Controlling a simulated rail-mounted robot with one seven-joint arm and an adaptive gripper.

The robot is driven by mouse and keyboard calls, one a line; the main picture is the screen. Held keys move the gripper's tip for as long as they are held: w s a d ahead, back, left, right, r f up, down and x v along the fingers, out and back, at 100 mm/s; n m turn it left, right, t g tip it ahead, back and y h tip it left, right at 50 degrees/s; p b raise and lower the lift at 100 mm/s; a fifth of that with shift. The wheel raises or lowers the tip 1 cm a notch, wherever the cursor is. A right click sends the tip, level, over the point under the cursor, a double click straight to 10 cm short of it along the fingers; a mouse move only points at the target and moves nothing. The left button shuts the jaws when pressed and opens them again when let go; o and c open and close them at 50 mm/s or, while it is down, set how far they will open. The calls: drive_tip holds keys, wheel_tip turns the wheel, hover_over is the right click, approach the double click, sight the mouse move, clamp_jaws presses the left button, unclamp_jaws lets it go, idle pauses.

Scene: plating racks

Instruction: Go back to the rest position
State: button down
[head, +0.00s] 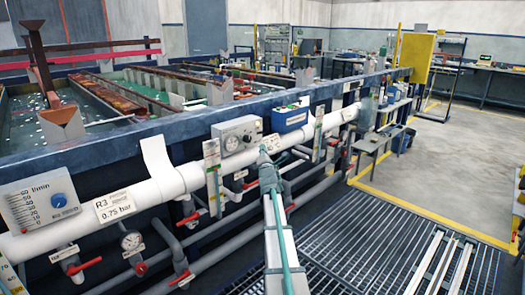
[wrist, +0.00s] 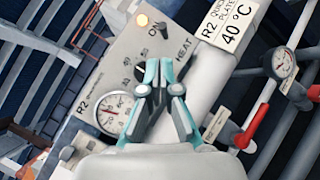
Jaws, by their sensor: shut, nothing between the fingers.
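My gripper (head: 264,152) is at the end of my raised arm in the middle of the head view, with its fingers up in front of the white pipe and the grey R2 control box. In the wrist view its teal fingertips (wrist: 159,66) are together, with nothing held between them. The R2 control box (head: 230,138) has a round gauge and switches.
A thick white pipe (head: 150,192) runs along the tank front, with red-handled valves (head: 85,263) and gauges below. A blue box (head: 290,119) sits right of the control box. Floor grating (head: 345,245) lies below right. Open floor (head: 465,165) is at the far right.

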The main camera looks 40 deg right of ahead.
idle(0.3)
